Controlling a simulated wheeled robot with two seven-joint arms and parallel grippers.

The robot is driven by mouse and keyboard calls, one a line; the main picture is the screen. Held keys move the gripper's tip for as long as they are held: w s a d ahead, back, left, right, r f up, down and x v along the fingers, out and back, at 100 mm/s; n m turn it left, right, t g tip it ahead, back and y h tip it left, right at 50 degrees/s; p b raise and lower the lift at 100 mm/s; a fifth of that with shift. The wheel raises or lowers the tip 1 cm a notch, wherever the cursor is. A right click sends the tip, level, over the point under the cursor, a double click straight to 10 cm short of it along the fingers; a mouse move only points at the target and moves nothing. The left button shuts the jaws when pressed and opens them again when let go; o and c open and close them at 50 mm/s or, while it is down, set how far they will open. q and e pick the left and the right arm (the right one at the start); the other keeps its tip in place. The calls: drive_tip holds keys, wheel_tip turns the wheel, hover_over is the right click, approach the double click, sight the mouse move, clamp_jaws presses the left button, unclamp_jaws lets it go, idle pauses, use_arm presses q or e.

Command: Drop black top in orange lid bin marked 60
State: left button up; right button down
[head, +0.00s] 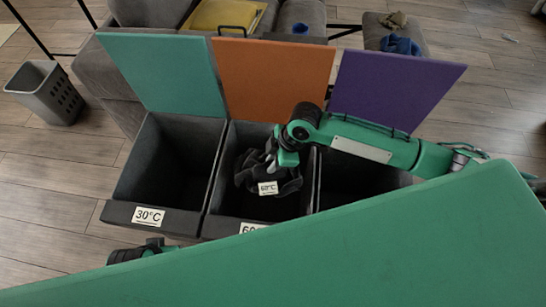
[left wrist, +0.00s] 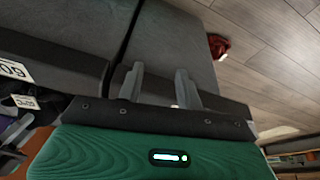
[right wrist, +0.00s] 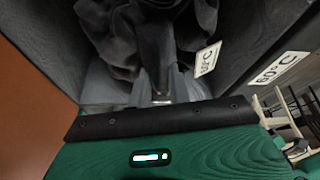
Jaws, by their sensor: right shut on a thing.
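The black top (head: 282,183) hangs in my right gripper (head: 270,152), at the open middle bin (head: 222,226). A small white tag on the top reads 60°C. This bin has the raised orange lid (head: 276,72), and its front label is partly hidden by my own green body. In the right wrist view the gripper (right wrist: 160,92) is shut on the bunched top (right wrist: 150,35), with dark bin walls around it. My left gripper (left wrist: 158,82) is open and empty, low by the bins' front; its fingers are apart.
The left bin (head: 150,214) is marked 30°C and has a raised teal lid (head: 160,72). A purple lid (head: 395,90) stands over the right bin. Behind are a grey sofa and an ottoman with a blue garment (head: 400,45). A grey basket (head: 45,92) stands at the left.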

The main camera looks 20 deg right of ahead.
use_arm(q)
drive_tip(key=shift+r, duration=0.1)
use_arm(e)
drive_tip(key=c, duration=1.2)
unclamp_jaws()
drive_tip(key=shift+d+r, duration=0.2)
drive_tip(key=shift+r, duration=0.25)
use_arm(q)
drive_tip(key=shift+g, duration=0.3)
drive_tip(key=x, duration=0.1)
drive_tip(key=p+x, duration=0.1)
drive_tip(key=x, duration=0.1)
drive_tip(key=s+p+x, duration=0.1)
drive_tip(key=shift+w+f, duration=0.2)
drive_tip(key=shift+f, duration=0.3)
use_arm(e)
drive_tip(key=v, duration=1.2)
drive_tip(key=shift+d+r, duration=0.2)
drive_tip(key=shift+r, duration=0.15)
drive_tip(key=shift+s, duration=0.1)
